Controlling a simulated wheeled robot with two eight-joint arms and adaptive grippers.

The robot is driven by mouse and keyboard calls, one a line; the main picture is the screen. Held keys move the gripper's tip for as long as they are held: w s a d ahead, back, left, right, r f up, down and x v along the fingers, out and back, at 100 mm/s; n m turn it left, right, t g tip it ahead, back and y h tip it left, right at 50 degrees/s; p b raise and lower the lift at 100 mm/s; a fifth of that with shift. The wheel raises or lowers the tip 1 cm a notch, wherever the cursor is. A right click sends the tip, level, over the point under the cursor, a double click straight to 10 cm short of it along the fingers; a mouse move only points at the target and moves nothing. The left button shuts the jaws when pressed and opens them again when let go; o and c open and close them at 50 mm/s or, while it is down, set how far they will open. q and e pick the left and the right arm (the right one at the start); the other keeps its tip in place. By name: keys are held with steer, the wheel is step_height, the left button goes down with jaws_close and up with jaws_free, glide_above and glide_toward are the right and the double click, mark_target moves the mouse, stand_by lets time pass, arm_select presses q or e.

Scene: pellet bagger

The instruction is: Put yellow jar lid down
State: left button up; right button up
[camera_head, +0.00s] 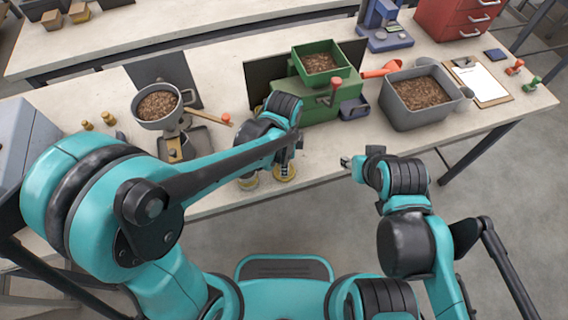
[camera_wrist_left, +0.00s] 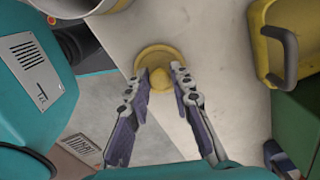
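The yellow jar lid (camera_wrist_left: 155,55) is round with a knob in the middle. In the left wrist view it lies knob-up on or just above the pale tabletop; contact cannot be told. My right gripper (camera_head: 349,162) is off the front edge, small in view.
A green machine (camera_head: 320,102) with a pellet tray stands behind my left gripper. A grey pellet bowl (camera_head: 142,112) is to the left, a grey pellet bin (camera_head: 394,110) to the right. A yellow container (camera_wrist_left: 260,25) with a dark handle is right of the lid.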

arm_select(q)
steer(key=shift+o, duration=0.8)
steer(key=shift+r, duration=0.25)
step_height(320, 180, up, 12)
steer(key=p, duration=0.5)
steer(key=s+a+r+n+t, duration=0.1)
steer(key=s+a+n+t, duration=0.1)
steer(key=a+n, duration=0.6)
steer(key=s+a+r+n+t, duration=0.2)
steer(key=a+n+t, duration=0.3)
steer(key=a+n, duration=0.4)
steer(key=shift+s+a+r, duration=0.25)
steer(key=shift+s+a, duration=0.1)
steer(key=shift+s, duration=0.2)
steer(key=shift+f, duration=0.1)
